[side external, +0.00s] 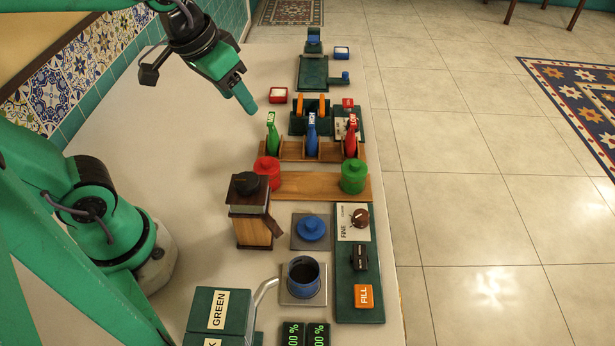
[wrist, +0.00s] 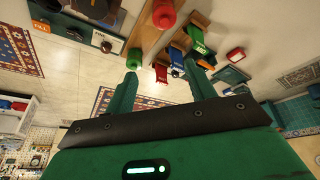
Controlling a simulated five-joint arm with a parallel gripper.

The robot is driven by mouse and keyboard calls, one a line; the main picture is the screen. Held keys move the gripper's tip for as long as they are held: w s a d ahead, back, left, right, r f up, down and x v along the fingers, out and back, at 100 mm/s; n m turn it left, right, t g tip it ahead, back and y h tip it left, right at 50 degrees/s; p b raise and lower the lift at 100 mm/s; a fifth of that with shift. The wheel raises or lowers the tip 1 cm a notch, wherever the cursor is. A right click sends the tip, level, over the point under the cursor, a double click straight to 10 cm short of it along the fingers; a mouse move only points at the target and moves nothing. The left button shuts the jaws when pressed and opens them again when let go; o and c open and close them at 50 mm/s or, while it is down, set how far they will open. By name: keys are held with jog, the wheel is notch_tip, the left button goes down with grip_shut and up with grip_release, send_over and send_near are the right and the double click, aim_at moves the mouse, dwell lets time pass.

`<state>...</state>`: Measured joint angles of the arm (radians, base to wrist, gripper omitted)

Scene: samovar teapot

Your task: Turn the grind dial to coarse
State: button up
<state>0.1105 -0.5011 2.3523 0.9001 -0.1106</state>
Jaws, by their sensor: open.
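The grind dial (side external: 360,217) is a small dark brown knob on a white plate marked FINE, at the far end of a green panel (side external: 343,268) in the side view. The knob's exact pointing direction is too small to tell. My gripper (side external: 246,102) is raised above the far left part of the table, well away from the dial. In the wrist view its two green fingers (wrist: 163,88) stand wide apart with nothing between them.
A wooden grinder (side external: 250,212) stands left of the panel. A blue cup (side external: 303,276), a blue lid (side external: 311,228), red (side external: 267,172) and green (side external: 354,175) canisters stand nearby. A rack holds green, blue and red levers (side external: 311,133). The table's left middle is bare.

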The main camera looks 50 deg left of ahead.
jog(key=w+d+f+g, duration=0.3)
jog(key=w+d+f, duration=0.2)
jog(key=w+d, duration=0.45)
jog(key=g, duration=0.1)
send_over(362, 214)
jog(key=f, duration=1)
jog(key=shift+a, duration=0.25)
jog(key=shift+d+f, duration=0.25)
jog(key=shift+f, duration=0.1)
jog(key=shift+f, duration=0.15)
jog(key=shift+f, duration=3.75)
jog(key=c, duration=1)
jog(key=shift+o, duration=0.2)
